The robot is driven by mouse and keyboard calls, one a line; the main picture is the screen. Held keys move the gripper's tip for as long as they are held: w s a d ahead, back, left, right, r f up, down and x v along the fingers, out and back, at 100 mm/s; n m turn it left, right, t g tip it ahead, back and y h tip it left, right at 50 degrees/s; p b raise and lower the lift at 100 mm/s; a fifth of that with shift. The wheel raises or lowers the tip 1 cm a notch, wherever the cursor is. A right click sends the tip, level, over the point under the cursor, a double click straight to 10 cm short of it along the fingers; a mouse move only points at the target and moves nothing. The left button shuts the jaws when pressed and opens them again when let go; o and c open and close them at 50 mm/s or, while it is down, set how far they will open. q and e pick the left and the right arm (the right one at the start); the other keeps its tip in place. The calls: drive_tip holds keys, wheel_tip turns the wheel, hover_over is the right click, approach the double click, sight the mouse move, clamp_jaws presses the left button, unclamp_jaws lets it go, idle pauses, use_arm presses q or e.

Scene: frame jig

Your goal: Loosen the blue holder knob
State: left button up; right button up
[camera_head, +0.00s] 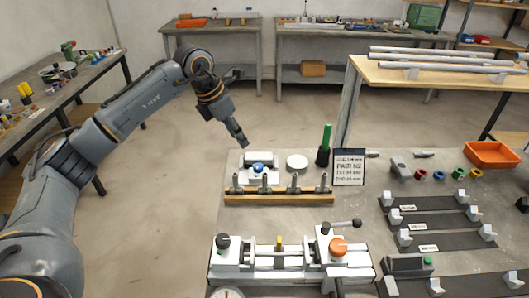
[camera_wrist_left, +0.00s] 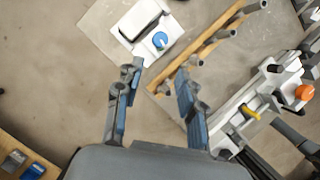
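The blue holder knob (camera_head: 258,168) sits on a small white holder (camera_head: 272,162) near the back left of the work table. In the left wrist view the blue knob (camera_wrist_left: 160,40) lies just beyond the fingertips, with the white holder (camera_wrist_left: 138,20) around it. My left gripper (camera_head: 242,143) hangs above and slightly left of the knob, pointing down, apart from it. In the left wrist view my left gripper (camera_wrist_left: 160,74) is open, with nothing between its fingers. My right gripper does not show.
A wooden rack with upright pegs (camera_head: 279,197) stands in front of the holder. A white clamp jig with an orange knob (camera_head: 338,246) lies nearer. A green-topped cylinder (camera_head: 325,145), a white disc (camera_head: 297,161) and a sign (camera_head: 350,167) stand to the right. Floor left of the table is free.

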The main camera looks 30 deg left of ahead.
use_arm(q)
drive_tip(key=p, duration=0.1)
approach(257, 166)
drive_tip(key=p+x, duration=0.1)
drive_tip(key=x, duration=0.6)
drive_tip(key=shift+p, duration=0.3)
drive_tip(key=shift+w+d+f, duration=0.15)
drive_tip(key=shift+w+f, duration=0.05)
drive_tip(key=shift+f, duration=0.3)
drive_tip(key=shift+w+f, duration=0.1)
drive_tip(key=shift+f, duration=0.1)
drive_tip(key=shift+c, duration=0.2)
clamp_jaws()
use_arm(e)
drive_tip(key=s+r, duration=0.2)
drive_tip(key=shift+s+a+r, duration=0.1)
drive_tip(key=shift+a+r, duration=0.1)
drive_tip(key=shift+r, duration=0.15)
